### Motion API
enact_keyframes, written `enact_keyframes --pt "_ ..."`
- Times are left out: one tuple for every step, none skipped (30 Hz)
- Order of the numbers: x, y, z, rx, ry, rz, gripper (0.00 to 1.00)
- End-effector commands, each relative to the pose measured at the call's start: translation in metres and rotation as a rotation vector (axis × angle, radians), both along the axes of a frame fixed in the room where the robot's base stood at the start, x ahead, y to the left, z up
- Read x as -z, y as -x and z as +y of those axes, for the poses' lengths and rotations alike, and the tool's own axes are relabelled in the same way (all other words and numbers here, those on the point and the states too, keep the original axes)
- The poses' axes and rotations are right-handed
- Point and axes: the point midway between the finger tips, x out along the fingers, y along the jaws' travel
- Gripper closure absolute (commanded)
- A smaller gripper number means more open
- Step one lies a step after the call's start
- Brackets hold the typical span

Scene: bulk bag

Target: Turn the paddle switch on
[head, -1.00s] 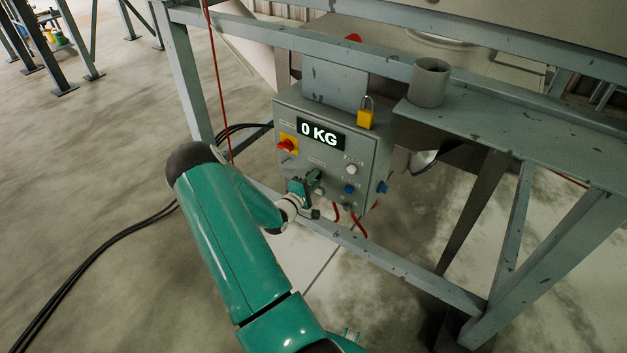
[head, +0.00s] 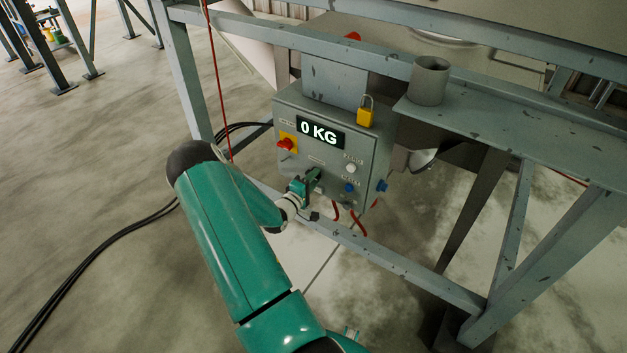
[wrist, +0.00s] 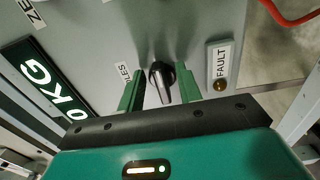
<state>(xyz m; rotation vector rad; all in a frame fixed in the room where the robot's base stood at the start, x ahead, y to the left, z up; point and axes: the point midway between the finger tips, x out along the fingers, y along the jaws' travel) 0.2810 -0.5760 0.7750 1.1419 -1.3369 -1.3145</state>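The paddle switch is a black knob (wrist: 161,80) with a paler, grey paddle edge, on the grey control box (head: 330,112). In the wrist view it sits between the two green fingers of my gripper (wrist: 160,88). The fingers are open, one on each side of it, and a gap shows on both sides. In the head view my gripper (head: 313,182) is at the lower left of the box front and hides the switch.
The box carries a "0 KG" display (head: 320,132), a red rotary switch (head: 286,144), a white button (head: 351,168) and a yellow padlock (head: 366,115). A fault lamp (wrist: 220,85) is right of the paddle switch. A frame rail (head: 390,262) runs below the box.

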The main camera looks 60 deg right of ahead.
Motion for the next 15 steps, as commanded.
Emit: enact_keyframes --pt "0.000 0.000 0.000 0.000 0.000 0.000 0.65" --pt "0.000 0.000 0.000 0.000 0.000 0.000 0.65" --pt "0.000 0.000 0.000 0.000 0.000 0.001 0.65" --pt "0.000 0.000 0.000 0.000 0.000 0.001 0.65" --pt "0.000 0.000 0.000 0.000 0.000 0.001 0.65" --pt "0.000 0.000 0.000 0.000 0.000 0.001 0.65" --pt "0.000 0.000 0.001 0.000 0.000 0.001 0.65" --pt "0.000 0.000 0.002 0.000 -0.001 0.001 0.65" --pt "0.000 -0.001 0.004 0.000 -0.001 0.001 0.65" --pt "0.000 -0.001 0.006 -0.001 -0.001 0.001 0.65" --pt "0.000 -0.002 0.009 -0.001 -0.002 0.001 0.65" --pt "0.001 -0.003 0.014 -0.001 -0.002 0.002 0.65" --pt "0.001 -0.003 0.018 0.000 -0.002 0.002 0.65" --pt "0.000 -0.004 0.023 -0.001 -0.002 0.001 0.65" --pt "0.000 -0.005 0.031 -0.002 -0.001 0.002 0.65"
